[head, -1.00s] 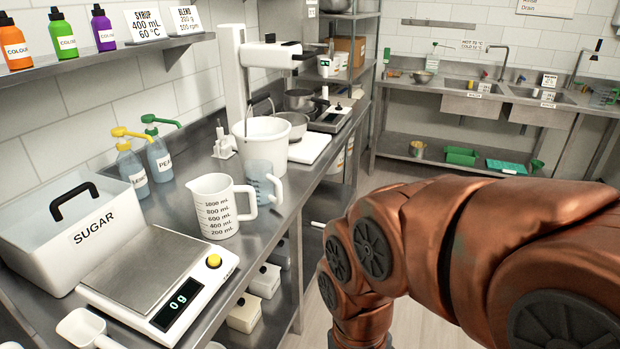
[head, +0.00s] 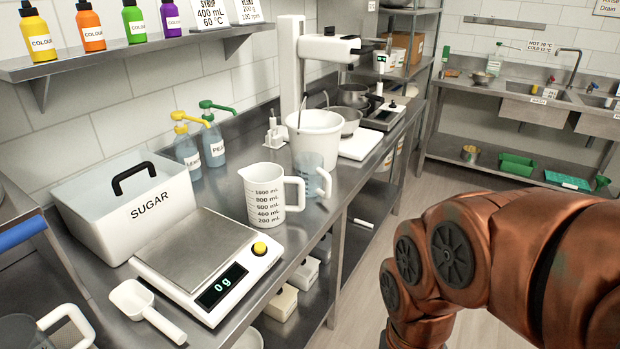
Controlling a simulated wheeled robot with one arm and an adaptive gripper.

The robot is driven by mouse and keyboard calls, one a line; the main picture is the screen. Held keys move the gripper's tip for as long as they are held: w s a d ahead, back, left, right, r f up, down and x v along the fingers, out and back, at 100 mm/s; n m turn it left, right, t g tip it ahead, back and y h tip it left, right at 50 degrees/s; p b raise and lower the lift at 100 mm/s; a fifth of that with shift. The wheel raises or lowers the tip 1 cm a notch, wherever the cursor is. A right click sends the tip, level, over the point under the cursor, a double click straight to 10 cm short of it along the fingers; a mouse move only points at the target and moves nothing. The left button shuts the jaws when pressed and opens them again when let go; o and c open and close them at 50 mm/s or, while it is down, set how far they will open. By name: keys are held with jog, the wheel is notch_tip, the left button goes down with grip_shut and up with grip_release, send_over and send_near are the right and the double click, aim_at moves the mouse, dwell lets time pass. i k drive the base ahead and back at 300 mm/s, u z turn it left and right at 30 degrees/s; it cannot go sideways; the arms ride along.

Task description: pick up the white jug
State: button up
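The white jug (head: 264,195) stands upright on the steel counter in the head view, with black mL markings on its front and its handle to the right. A translucent bluish jug (head: 308,177) stands just behind it to the right, close to the white handle. My copper-coloured arm fills the lower right, over the floor and apart from the jug. My gripper is outside the picture.
A scale (head: 196,262) reading 0 g, a sugar bin (head: 118,212) and a scoop (head: 143,308) stand left of the jug. A white bucket (head: 316,136) and pump bottles (head: 188,150) stand behind. The steel counter's front edge (head: 345,205) runs beside open floor (head: 350,290).

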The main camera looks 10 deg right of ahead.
aim_at(273, 196)
jog(key=u, duration=0.55)
jog(key=k, duration=1.3)
jog(key=u, duration=1)
jog(key=i, duration=1.15)
jog(key=z, duration=0.5)
